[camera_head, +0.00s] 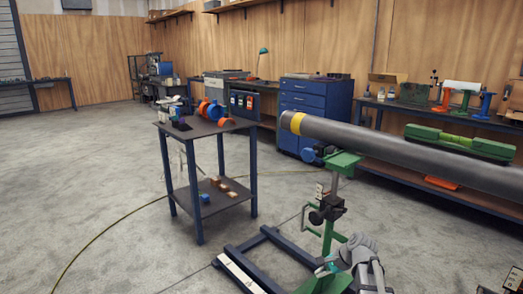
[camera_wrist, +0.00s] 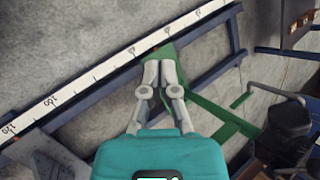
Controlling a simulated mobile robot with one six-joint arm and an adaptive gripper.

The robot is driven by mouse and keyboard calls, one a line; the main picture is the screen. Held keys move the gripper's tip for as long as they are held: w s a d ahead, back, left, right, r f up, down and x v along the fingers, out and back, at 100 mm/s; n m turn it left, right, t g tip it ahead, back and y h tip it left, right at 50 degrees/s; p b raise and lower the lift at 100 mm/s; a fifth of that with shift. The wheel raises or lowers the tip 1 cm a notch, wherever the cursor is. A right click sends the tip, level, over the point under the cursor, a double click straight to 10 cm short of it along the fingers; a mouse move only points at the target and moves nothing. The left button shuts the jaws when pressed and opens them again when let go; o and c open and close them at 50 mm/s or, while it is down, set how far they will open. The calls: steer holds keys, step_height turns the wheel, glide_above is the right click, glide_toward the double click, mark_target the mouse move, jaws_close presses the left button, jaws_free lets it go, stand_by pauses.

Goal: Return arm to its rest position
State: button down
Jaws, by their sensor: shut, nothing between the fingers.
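My gripper (camera_wrist: 158,72) shows in the wrist view with its grey fingers together and nothing between them. Its teal body fills the bottom of that view. In the camera_head view, grey links of my arm are at the bottom, right of centre, with a small teal part low beside the green pipe stand (camera_head: 334,200). The fingertips are hard to make out there. In the wrist view, the fingers appear over the stand's green base (camera_wrist: 215,112) and near a blue frame with a white measuring scale (camera_wrist: 100,78). Contact cannot be told.
A large grey pipe (camera_head: 390,143) with a yellow band crosses the right side on the stand. A small two-shelf table (camera_head: 205,128) with parts stands left of the stand. Open floor (camera_head: 90,180) lies to the left.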

steer(key=s+a+f+n+g+h, duration=0.1)
steer(key=s+f+n+g+h, duration=0.15)
steer(key=s+n, duration=0.45)
steer(key=s+a+f+n+g+h, duration=0.1)
steer(key=s+a+n+h, duration=0.1)
steer(key=s+n+h, duration=0.35)
step_height(320, 180, up, 36)
steer(key=s+y+p, duration=0.1)
steer(key=p, duration=3.4)
steer(key=shift+s+d+f+n+y+p, duration=0.15)
steer(key=shift+s+d+n+y+p, duration=0.1)
steer(key=shift+n+y+p, duration=0.1)
